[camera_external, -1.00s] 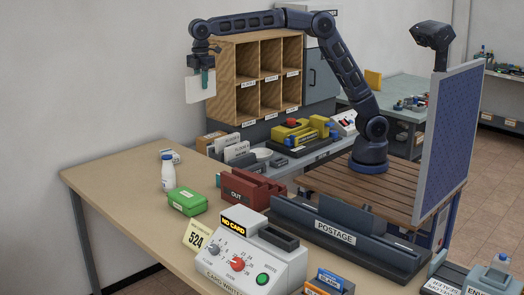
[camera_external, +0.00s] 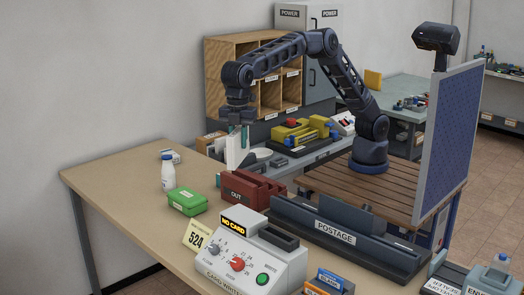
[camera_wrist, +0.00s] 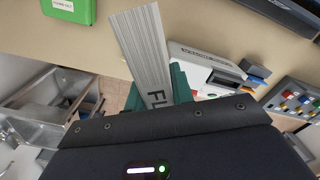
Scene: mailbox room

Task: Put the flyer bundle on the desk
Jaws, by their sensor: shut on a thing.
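My gripper (camera_external: 243,136) is shut on the flyer bundle (camera_external: 235,152), a white upright slab seen nearly edge-on in the external view. In the wrist view the bundle (camera_wrist: 143,42) shows striped paper edges and the letters "FL", and it sticks out from between the green fingers. The tan desk (camera_external: 115,185) spans the left and front of the external view. The bundle is near the desk's back edge, behind the green box; the external view does not settle whether it touches anything below.
A green box (camera_external: 186,201) and a white bottle (camera_external: 168,172) stand on the desk. A card writer (camera_external: 245,255) stands in front. The desk's left part is clear.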

